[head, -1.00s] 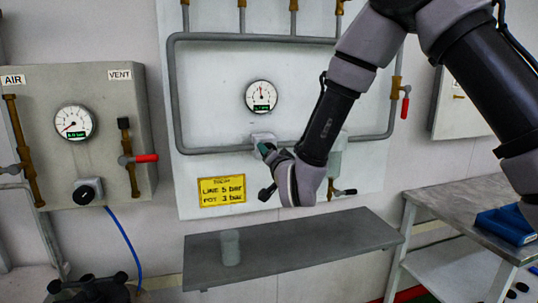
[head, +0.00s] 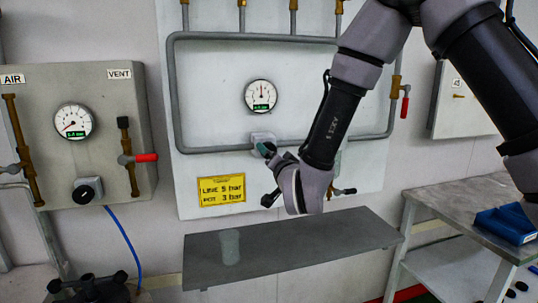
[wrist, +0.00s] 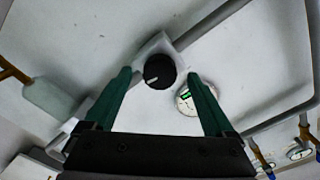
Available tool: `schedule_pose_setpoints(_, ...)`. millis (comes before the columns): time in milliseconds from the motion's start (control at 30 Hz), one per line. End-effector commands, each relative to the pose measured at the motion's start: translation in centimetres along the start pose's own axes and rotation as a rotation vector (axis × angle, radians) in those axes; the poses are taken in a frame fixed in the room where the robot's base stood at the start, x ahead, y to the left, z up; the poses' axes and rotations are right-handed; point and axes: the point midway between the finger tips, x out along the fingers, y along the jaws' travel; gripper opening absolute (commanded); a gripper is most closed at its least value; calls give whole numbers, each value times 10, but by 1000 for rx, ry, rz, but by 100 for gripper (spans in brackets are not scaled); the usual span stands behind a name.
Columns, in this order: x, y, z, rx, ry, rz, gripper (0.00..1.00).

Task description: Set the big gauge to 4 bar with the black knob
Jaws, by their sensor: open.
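The round white gauge (head: 261,96) is on the pale middle panel. Its needle points roughly straight up, and its small green readout is too blurred to read surely. The black knob (wrist: 158,70) with a white pointer mark sits on a light mount below this gauge. In the wrist view it lies between the tips of my gripper's green fingers (wrist: 160,76), with gaps at both sides. My gripper (head: 264,150) is open at the knob and hides it in the head view. The gauge edge (wrist: 184,98) shows beside the right finger.
A grey box at left carries another gauge (head: 74,122), a black knob (head: 85,191) and a red-handled valve (head: 140,158). A yellow sign (head: 221,190) reads line 5 bar, pot 3 bar. A shelf (head: 300,241) with a cup (head: 230,246) juts out below.

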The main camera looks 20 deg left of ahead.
Motion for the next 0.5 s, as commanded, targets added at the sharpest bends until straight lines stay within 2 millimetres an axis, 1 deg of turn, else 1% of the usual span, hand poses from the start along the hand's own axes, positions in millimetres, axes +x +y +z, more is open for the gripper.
schedule_pose_setpoints(33, -12, -1, 1, 0, -3, -1, 89)
schedule_pose_setpoints(100, -27, -1, 1, -1, -3, -1, 89)
schedule_pose_setpoints(200, -46, 0, 0, -1, -2, -1, 89)
schedule_pose_setpoints(300, -62, 0, 1, -1, -2, -1, 89)
schedule_pose_setpoints(400, -72, 0, 0, -1, -1, 0, 89)
schedule_pose_setpoints(500, -77, 0, 0, 0, 0, 0, 89)
